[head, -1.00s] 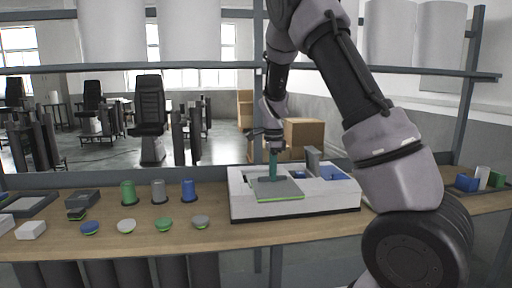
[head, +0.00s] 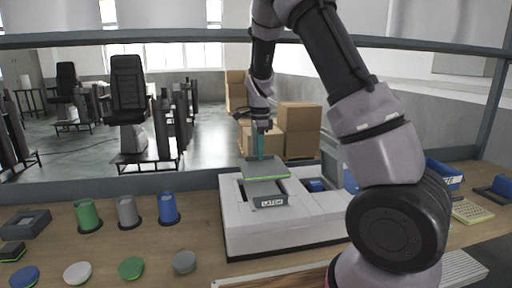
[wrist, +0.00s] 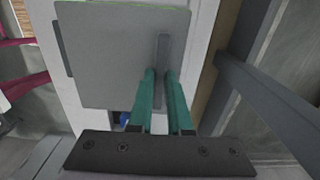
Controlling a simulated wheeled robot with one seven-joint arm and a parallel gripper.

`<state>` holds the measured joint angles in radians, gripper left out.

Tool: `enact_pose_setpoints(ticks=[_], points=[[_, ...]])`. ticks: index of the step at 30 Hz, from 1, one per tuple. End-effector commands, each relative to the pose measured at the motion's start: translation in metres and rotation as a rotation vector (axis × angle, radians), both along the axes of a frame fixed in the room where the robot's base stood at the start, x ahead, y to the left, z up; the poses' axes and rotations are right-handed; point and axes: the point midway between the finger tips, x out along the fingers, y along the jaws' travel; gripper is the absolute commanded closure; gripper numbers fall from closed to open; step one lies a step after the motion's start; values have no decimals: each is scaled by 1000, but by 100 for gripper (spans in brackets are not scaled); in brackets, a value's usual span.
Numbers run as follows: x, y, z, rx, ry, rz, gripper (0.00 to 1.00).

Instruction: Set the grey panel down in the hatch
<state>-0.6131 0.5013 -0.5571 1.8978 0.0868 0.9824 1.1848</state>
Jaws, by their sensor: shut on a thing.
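My gripper (head: 261,150), with teal fingers, is shut on the upright rib of the grey panel (head: 266,169). The panel is a flat square plate with a green lower edge, held roughly level above the left part of the white housing (head: 240,236). In the wrist view the panel (wrist: 110,60) fills the upper left, and the teal fingers (wrist: 161,75) are at its rib. Beneath the panel, a recess with a grey labelled block (head: 268,200) shows in the housing top. I take this to be the hatch; the panel hides its far part.
Blue parts (head: 316,185) sit in another recess of the housing. Green, grey and blue cups (head: 168,208) and several round buttons (head: 131,268) stand to the left on the wooden bench. A blue bin (head: 443,174) stands at the right. Cardboard boxes (head: 299,130) are behind.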

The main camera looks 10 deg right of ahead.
Motion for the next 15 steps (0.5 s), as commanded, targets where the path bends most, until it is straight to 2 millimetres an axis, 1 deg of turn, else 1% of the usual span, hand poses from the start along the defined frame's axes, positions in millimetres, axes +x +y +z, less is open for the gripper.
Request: enact_pose_setpoints(ticks=[5,15], points=[[0,0,-5,-1,1,1,100],[0,0,-36,-1,1,-1,100]])
